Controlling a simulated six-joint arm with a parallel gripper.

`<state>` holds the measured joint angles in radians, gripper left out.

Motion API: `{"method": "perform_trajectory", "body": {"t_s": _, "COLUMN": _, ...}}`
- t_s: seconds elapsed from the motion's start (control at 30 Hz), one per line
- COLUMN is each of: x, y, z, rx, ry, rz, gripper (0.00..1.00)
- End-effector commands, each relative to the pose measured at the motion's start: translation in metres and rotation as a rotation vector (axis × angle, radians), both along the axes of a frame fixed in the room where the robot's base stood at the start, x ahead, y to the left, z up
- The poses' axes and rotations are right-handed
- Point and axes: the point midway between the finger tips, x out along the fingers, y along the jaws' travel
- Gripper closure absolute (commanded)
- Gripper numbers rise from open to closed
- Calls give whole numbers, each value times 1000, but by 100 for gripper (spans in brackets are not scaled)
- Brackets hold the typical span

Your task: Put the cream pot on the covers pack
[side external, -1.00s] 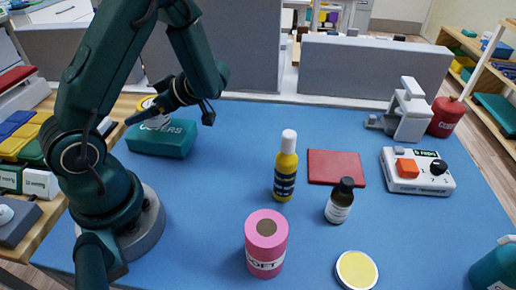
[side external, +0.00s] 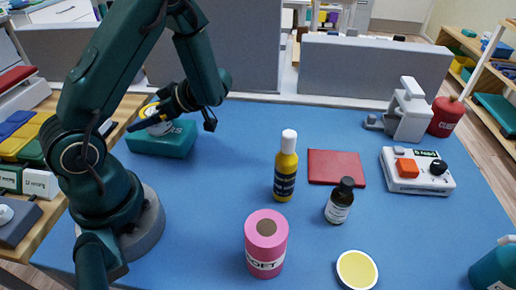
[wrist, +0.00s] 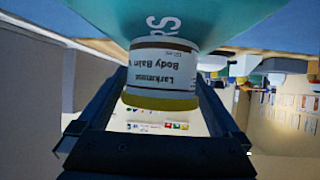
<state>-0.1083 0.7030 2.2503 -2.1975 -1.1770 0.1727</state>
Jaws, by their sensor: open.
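The cream pot (side external: 155,127) is white with a yellow lid and stands on top of the teal covers pack (side external: 160,147), at the left of the blue table. In the wrist view, which is upside down, the pot (wrist: 165,72) shows its "Body Balm" label, and its base meets the teal pack (wrist: 225,20). My gripper (side external: 143,119) is at the pot, with one dark finger across its front. In the wrist view my gripper (wrist: 163,82) is open, one finger on each side of the pot. Part of the pot and the pack's lettering are hidden.
A yellow bottle (side external: 285,172), a pink roll (side external: 265,245), a dark bottle (side external: 339,203) and a red pad (side external: 335,167) stand or lie to the right. A grey partition (side external: 225,45) rises behind the pack. Blue table is clear between the pack and the yellow bottle.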

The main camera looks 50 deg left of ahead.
Motion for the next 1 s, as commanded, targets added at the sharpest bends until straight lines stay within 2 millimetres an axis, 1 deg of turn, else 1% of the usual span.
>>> {"method": "perform_trajectory", "body": {"t_s": 0.03, "x": 6, "y": -5, "z": 3, "rx": 2, "ry": -6, "rz": -6, "gripper": 0}}
{"method": "perform_trajectory", "body": {"t_s": 0.13, "x": 16, "y": -18, "z": 11, "rx": 0, "ry": -7, "rz": -8, "gripper": 0}}
{"method": "perform_trajectory", "body": {"t_s": 0.3, "x": 36, "y": -45, "z": 30, "rx": -2, "ry": -7, "rz": -9, "gripper": 0}}
{"method": "perform_trajectory", "body": {"t_s": 0.43, "x": 49, "y": -62, "z": 41, "rx": -2, "ry": -5, "rz": -7, "gripper": 0}}
{"method": "perform_trajectory", "body": {"t_s": 0.6, "x": 59, "y": -75, "z": 51, "rx": -1, "ry": -2, "rz": -3, "gripper": 0}}
{"method": "perform_trajectory", "body": {"t_s": 0.77, "x": 66, "y": -79, "z": 56, "rx": -1, "ry": -19, "rz": -16, "gripper": 0}}
{"method": "perform_trajectory", "body": {"t_s": 0.87, "x": 88, "y": -71, "z": 60, "rx": -2, "ry": -122, "rz": -100, "gripper": 0}}
{"method": "perform_trajectory", "body": {"t_s": 0.97, "x": 134, "y": -59, "z": 76, "rx": -9, "ry": -324, "rz": -285, "gripper": 0}}
{"method": "perform_trajectory", "body": {"t_s": 1.0, "x": 157, "y": -58, "z": 87, "rx": -16, "ry": -419, "rz": -388, "gripper": 0}}
